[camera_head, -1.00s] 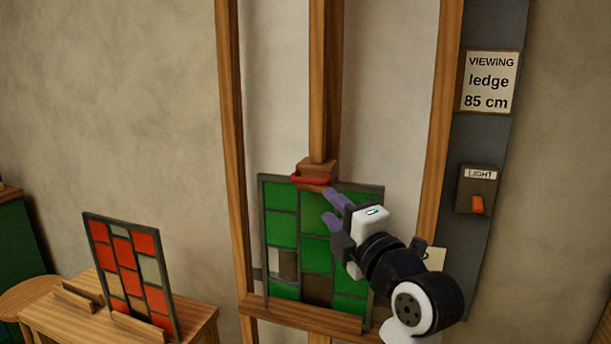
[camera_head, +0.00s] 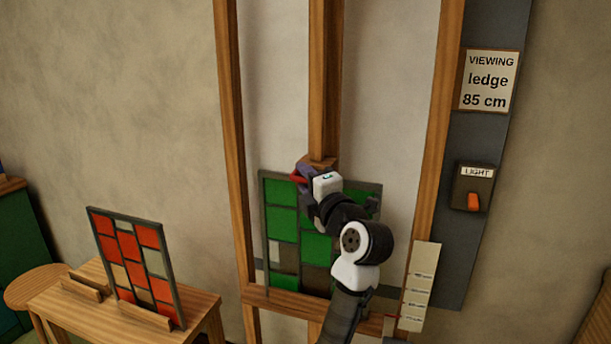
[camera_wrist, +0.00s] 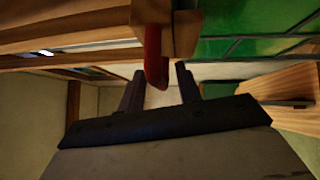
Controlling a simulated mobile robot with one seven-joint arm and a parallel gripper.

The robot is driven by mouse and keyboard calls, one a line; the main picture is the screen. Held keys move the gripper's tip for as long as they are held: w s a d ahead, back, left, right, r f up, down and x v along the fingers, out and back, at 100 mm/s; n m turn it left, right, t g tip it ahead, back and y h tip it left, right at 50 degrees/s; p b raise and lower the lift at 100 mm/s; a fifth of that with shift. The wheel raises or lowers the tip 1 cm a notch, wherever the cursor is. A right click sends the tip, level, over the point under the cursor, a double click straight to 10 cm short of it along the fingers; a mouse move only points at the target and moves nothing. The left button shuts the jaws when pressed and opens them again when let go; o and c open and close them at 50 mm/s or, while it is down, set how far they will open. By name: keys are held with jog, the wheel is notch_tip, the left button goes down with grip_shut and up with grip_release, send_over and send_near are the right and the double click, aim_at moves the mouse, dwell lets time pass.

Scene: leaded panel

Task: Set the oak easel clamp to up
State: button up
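The oak easel clamp is a wooden block (camera_head: 322,161) on the easel's middle post, at the top edge of the green leaded panel (camera_head: 283,224). Its red handle (camera_head: 297,178) shows just left of my gripper (camera_head: 304,172), which partly covers the clamp. In the wrist view the clamp block (camera_wrist: 186,28) is at the top and the red handle (camera_wrist: 154,58) reaches down to between my gripper's two fingertips (camera_wrist: 158,80). The fingers are apart, with a gap on each side of the handle. I cannot tell whether either finger touches it.
The easel ledge (camera_head: 285,300) runs below the green panel. A pale marked scale (camera_head: 418,285) stands at the right upright, near my arm. A light switch (camera_head: 473,187) and a sign (camera_head: 488,80) are further right. A red panel (camera_head: 135,255) stands on a wooden table (camera_head: 200,305) at left.

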jog(key=shift+w, duration=0.1)
grip_shut()
jog(key=shift+r, duration=0.1)
dwell(0.3)
